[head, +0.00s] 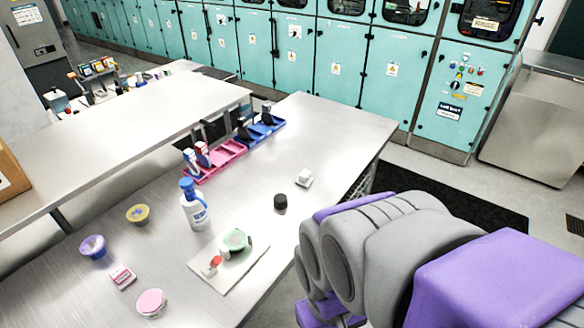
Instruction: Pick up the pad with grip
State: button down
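A thin white board (222,278) lies on the metal table. A pale green round piece (235,240) with a raised middle rests on it. A small red piece with a white part (212,265) stands near the board's left edge. A small white piece with a raised part (303,178) lies alone farther back, to the right. I cannot tell for sure which of these is the pad with grip. My grey and purple arm fills the lower right, beside the table. No gripper fingers show, and nothing held is visible.
A white bottle with blue top (194,205), black cap (280,202), yellow cup (138,214), purple cup (93,246), pink box (122,277) and pink round tin (151,302) stand around. Pink (222,158) and blue (262,131) trays sit behind. A raised shelf (130,125) bounds the left.

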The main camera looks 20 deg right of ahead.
aim_at(305, 180)
jog(key=i+l+z, duration=0.6)
jog(key=i, duration=0.25)
